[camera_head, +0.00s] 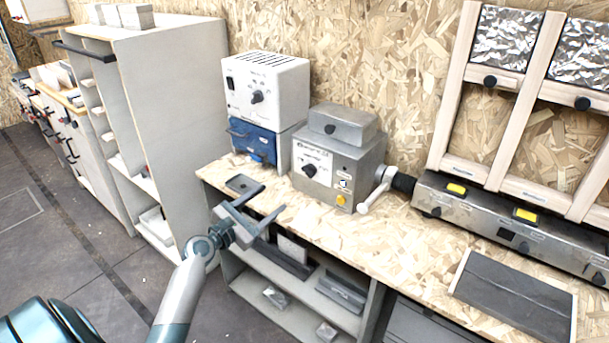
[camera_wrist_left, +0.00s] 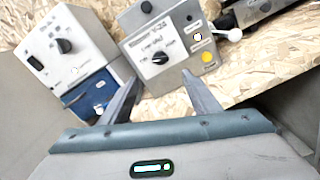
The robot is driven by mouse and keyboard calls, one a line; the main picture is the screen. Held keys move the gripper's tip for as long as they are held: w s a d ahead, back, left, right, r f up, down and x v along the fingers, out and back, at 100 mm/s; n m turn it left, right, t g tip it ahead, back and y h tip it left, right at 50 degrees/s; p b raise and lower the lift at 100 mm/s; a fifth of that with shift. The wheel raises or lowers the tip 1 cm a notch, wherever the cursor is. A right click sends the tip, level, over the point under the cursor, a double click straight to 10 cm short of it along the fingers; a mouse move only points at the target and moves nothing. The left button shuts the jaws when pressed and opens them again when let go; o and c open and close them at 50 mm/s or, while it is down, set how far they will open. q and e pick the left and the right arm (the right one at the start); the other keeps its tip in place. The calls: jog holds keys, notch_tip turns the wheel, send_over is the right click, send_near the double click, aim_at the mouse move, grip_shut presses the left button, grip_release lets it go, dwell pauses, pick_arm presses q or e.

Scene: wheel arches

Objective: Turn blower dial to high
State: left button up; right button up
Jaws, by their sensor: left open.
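A grey metal box (camera_head: 325,165) stands on the bench with a black dial (camera_head: 309,171) on its front face. The dial also shows in the left wrist view (camera_wrist_left: 160,58), with small print around it. A white box (camera_head: 268,85) to its left carries another black dial (camera_head: 257,97), also seen in the left wrist view (camera_wrist_left: 65,46). I cannot read for sure which label names the blower. My left gripper (camera_head: 273,198) is open and empty, in front of the grey box and apart from it. In the left wrist view its fingers (camera_wrist_left: 160,77) point towards the grey box's dial.
The white box sits on a blue unit (camera_head: 252,142). A light lever (camera_head: 376,190) and yellow button (camera_head: 341,200) are on the grey box's right. A small dark tray (camera_head: 243,184) lies near the bench edge. A dark panel (camera_head: 512,300) lies front right. Bench middle is clear.

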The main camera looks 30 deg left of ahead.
pick_arm(q)
send_near(306, 172)
jog(key=w, duration=0.5)
jog(key=w+p, duration=0.1)
jog(key=w, duration=0.1)
jog(key=shift+w+d+f, duration=0.1)
jog(key=shift+w+d, duration=0.15)
jog(key=shift+d, duration=0.05)
jog(key=shift+w, duration=0.65)
pick_arm(e)
jog(key=s, duration=0.1)
jog(key=s+d, duration=0.1)
jog(key=shift+s+d+f+g, duration=0.1)
jog(key=shift+s+d+g, duration=0.05)
jog(key=shift+s+g, duration=0.2)
pick_arm(q)
jog(key=c, duration=1.1)
pick_arm(e)
jog(key=shift+s+f, duration=0.1)
jog(key=shift+s, duration=0.2)
